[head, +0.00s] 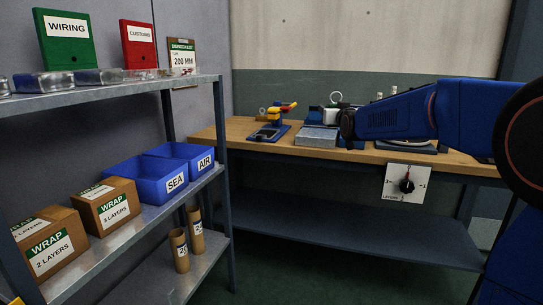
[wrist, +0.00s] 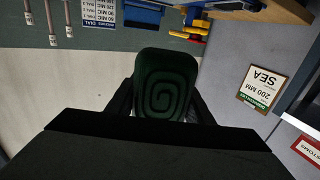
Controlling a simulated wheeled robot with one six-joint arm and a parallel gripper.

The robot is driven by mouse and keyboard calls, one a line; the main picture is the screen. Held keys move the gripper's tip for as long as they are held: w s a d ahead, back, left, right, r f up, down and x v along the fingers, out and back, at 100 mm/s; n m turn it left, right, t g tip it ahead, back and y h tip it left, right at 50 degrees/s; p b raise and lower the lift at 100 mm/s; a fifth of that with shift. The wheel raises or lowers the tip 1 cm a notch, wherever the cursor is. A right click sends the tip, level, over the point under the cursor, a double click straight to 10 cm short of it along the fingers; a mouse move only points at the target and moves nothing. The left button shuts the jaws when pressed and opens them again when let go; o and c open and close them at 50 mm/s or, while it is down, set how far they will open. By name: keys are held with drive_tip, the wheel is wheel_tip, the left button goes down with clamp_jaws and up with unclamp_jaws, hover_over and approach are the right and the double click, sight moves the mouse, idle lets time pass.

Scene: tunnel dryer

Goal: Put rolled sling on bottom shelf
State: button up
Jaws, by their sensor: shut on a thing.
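The rolled sling (wrist: 163,85) is dark green with a spiral on its end. It sits between the fingers of my gripper (wrist: 161,102) in the wrist view, and the gripper is shut on it. In the head view my blue arm reaches left over the bench, and I cannot make out the sling there. The rack's bottom shelf (head: 208,262) is at lower left, with cardboard tubes standing on it. The workbench also has a dark lower shelf (head: 340,232), which looks empty.
Blue bins SEA (head: 146,185) and AIR (head: 190,157) and WRAP boxes (head: 107,206) fill the rack's middle shelf. The wooden bench (head: 240,128) carries a grey block (head: 317,138) and a yellow-and-red tool (head: 283,111). A dial panel (head: 407,184) hangs at its front. Green floor between rack and bench is clear.

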drive_tip(key=w+d+f, duration=0.2)
drive_tip(key=f, duration=1.7)
drive_tip(key=w+d+f, duration=0.2)
drive_tip(key=w+f, duration=0.1)
drive_tip(key=f, duration=1.6)
drive_tip(key=s+d+f, duration=0.1)
drive_tip(key=s+f, duration=0.4)
drive_tip(key=f, duration=0.4)
drive_tip(key=s+d+f, duration=0.1)
drive_tip(key=s+f, duration=0.5)
drive_tip(key=f, duration=0.3)
drive_tip(key=s+d+f+h, duration=0.1)
drive_tip(key=s+f, duration=0.4)
drive_tip(key=f, duration=0.5)
drive_tip(key=shift+s+m, duration=0.25)
drive_tip(key=shift+m, duration=0.15)
